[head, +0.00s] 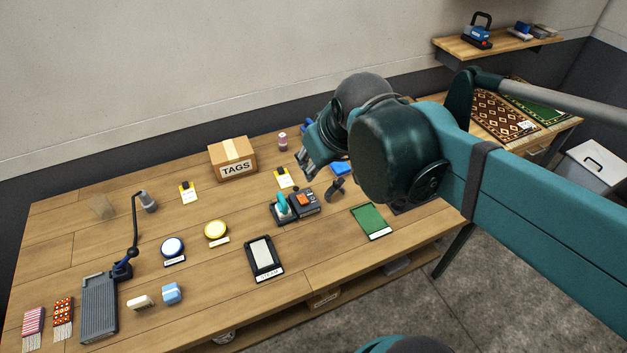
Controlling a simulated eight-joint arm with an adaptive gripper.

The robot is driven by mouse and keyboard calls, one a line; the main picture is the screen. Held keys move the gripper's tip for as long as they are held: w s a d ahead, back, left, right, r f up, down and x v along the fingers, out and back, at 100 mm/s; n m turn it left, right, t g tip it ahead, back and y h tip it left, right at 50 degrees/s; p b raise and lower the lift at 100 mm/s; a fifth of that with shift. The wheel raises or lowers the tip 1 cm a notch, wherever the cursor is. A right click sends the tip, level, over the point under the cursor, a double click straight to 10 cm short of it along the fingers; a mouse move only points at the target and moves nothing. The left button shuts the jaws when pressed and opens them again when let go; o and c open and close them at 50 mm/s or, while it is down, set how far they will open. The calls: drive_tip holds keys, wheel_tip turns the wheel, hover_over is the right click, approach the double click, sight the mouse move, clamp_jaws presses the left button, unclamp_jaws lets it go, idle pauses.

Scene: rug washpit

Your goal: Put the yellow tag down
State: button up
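A yellow tag (284,178) with a dark top and a white lower part shows just left of and below my gripper (304,162). I cannot tell whether it lies on the table or touches the fingers. A similar yellow tag (188,193) lies on the wooden table (110,240) farther left. My gripper is seen from the side, over the back of the table, with its fingers pointing down and left. Its finger gap is too small to judge. My arm hides part of the table's right side.
A cardboard box marked TAGS (233,159) stands at the back. A stapler-like device with a teal part (283,207), a black tray (263,259), a green card (371,221), and blue (172,247) and yellow (215,232) round pads lie in front. A lever press (100,305) stands front left.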

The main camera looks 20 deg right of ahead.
drive_tip(key=s+a+f+m, duration=0.1)
drive_tip(key=s+a+f, duration=0.1)
drive_tip(key=s+f, duration=0.1)
drive_tip(key=shift+s+a+m+t, duration=0.25)
drive_tip(key=shift+s+m+t, duration=0.15)
drive_tip(key=shift+s, duration=0.5)
